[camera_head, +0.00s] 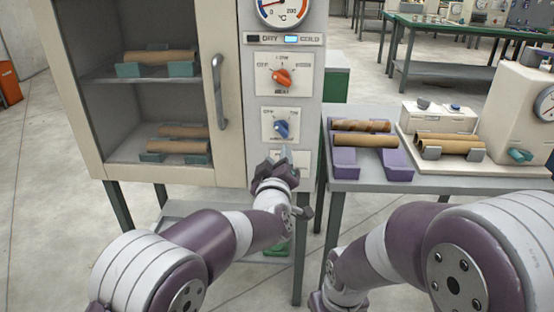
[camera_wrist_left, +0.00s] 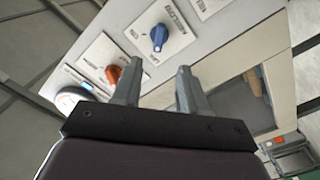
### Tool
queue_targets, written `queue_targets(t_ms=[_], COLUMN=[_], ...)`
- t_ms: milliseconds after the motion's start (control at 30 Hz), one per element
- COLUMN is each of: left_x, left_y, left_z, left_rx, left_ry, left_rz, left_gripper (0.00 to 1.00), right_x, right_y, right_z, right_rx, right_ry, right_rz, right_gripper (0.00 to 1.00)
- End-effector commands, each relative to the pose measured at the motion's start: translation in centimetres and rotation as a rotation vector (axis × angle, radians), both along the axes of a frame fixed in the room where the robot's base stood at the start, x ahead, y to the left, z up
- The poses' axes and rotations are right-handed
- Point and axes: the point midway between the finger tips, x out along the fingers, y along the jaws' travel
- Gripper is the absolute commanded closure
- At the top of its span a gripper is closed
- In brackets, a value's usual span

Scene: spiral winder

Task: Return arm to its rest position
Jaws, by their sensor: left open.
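My left gripper (camera_head: 280,162) is in front of the lower control panel of the cream cabinet (camera_head: 235,70), just below the blue knob (camera_head: 281,129). In the left wrist view, its two fingers (camera_wrist_left: 157,88) stand apart with nothing between them. The blue knob (camera_wrist_left: 159,37) and the orange knob (camera_wrist_left: 113,75) show beyond the fingertips, and I see no finger touching them. In the head view, the orange knob (camera_head: 282,78) is above the blue one. A lower label plate is partly hidden by my gripper. My right arm reaches down at the lower right; its gripper is out of frame.
The cabinet door with its grey handle (camera_head: 218,92) is left of the controls; wooden rolls rest on shelves behind its glass. A grey table (camera_head: 440,182) with purple cradles (camera_head: 344,158) is right.

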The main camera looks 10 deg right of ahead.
Motion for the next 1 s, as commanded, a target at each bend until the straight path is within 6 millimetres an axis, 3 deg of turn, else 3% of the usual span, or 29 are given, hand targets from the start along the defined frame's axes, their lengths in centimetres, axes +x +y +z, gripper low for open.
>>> queue_targets(t_ms=[67,100,167,233,267,333,400,500,800,867,933,1000], left_x=[-0.2,-0.6,-2.0,-5.4,-7.0,-10.7,-14.4,-19.1,-30.3,-29.9,-29.9,-29.9], left_y=[-0.5,-1.0,-1.5,-0.5,1.1,6.2,11.2,17.2,30.1,32.5,32.7,32.6], left_z=[-0.8,-2.3,-5.8,-10.7,-12.7,-16.2,-18.3,-19.6,-19.4,-18.2,-14.4,-12.0], left_rx=[0.033,0.079,0.18,0.362,0.447,0.608,0.718,0.812,0.847,0.782,0.774,0.775], left_ry=[0.032,0.074,0.169,0.335,0.419,0.602,0.758,0.935,1.27,1.262,1.27,1.27], left_rz=[-0.025,-0.059,-0.129,-0.247,-0.293,-0.367,-0.415,-0.454,-0.41,-0.309,-0.303,-0.305], left_gripper=[0.57,0.57,0.57,0.57,0.57,0.57,0.57,0.57,0.57,0.57,0.57,0.57], right_x=[0.0,0.0,0.0,0.0,0.0,0.0,0.0,0.0,0.0,0.0,-0.1,0.0], right_y=[0.0,0.0,0.0,0.0,0.0,0.0,0.0,0.0,0.0,0.0,0.0,0.0], right_z=[0.0,0.0,0.0,0.0,0.0,0.0,0.0,0.0,0.0,0.0,4.0,6.5], right_rx=[0.0,0.0,0.0,0.0,0.0,0.0,0.0,0.0,0.0,0.0,0.0,0.0], right_ry=[0.0,0.0,0.0,0.0,0.0,0.0,0.0,0.0,0.0,0.0,0.002,-0.002], right_rz=[0.0,0.0,0.0,0.0,0.0,0.0,0.0,0.0,0.0,0.0,0.0,0.0], right_gripper=[0.57,0.57,0.57,0.57,0.57,0.57,0.57,0.57,0.57,0.57,0.57,0.57])
